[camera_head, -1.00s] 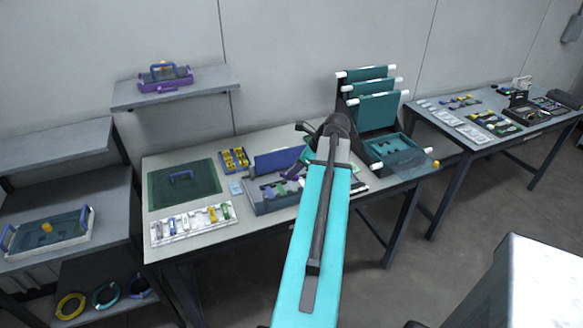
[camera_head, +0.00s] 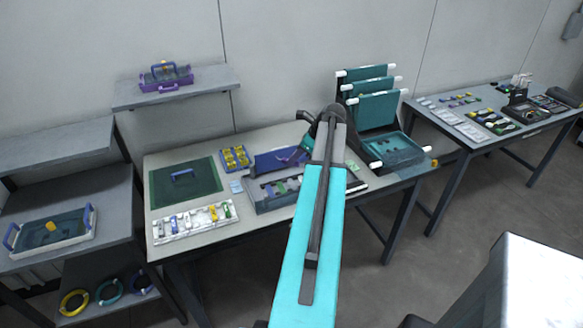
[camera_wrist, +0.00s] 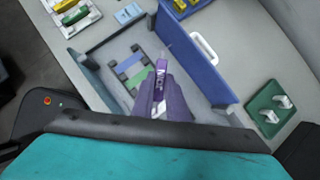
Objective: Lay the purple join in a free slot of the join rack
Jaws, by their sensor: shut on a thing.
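My gripper (camera_wrist: 161,88) is shut on the purple join (camera_wrist: 160,72), a small narrow piece with pale parts, seen between the purple fingers in the wrist view. The join is held above an open grey box (camera_wrist: 90,72) with a raised blue panel.
A green mat (camera_head: 205,190) lies behind the white rack, and a blue tray of yellow pieces (camera_head: 235,158) beside it. A light blue card (camera_head: 236,186) lies between rack and box. A teal-panelled stand (camera_head: 375,110) rises at the right. The box's blue panel (camera_wrist: 198,62) stands upright near my gripper.

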